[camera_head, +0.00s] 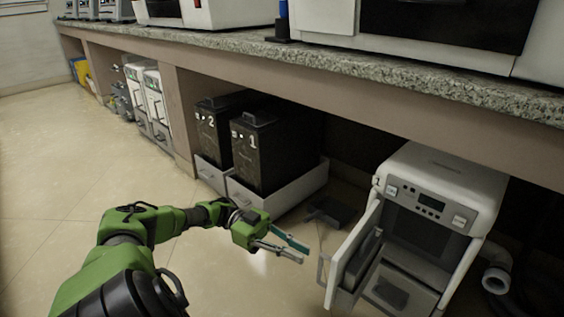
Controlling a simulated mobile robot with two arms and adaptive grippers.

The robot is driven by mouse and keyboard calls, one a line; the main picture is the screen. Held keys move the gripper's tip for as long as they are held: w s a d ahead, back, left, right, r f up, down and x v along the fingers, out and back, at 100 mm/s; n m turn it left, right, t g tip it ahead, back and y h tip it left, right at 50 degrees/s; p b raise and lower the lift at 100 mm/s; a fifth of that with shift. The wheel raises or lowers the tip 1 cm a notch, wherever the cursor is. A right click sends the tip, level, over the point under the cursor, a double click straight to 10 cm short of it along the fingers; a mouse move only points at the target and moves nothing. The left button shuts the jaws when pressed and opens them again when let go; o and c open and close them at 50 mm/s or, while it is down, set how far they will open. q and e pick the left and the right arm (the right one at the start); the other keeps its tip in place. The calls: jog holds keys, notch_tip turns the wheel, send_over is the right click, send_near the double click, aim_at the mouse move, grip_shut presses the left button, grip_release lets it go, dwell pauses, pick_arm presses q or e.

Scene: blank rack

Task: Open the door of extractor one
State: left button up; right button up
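The white machine (460,192) under the counter at the right has a small "1" on its left edge, so it looks like extractor one. Its door (352,247) stands swung out to the left, with a handle (323,270) at its outer edge. The inside of the machine shows in part. My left gripper (305,257) is to the left of the door, close to the handle in the picture. Its grey and teal fingers are apart with nothing visible between them. I cannot tell its exact depth from the handle. My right gripper is out of view.
Two black bins marked 2 (213,130) and 1 (265,150) stand in white drawers left of the machine. A granite counter (340,75) runs above. A dark flat piece (332,211) lies behind the gripper. A white pipe (497,278) is at the right. The left floor is clear.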

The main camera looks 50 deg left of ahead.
pick_arm(q)
jog(key=shift+v, duration=2.6)
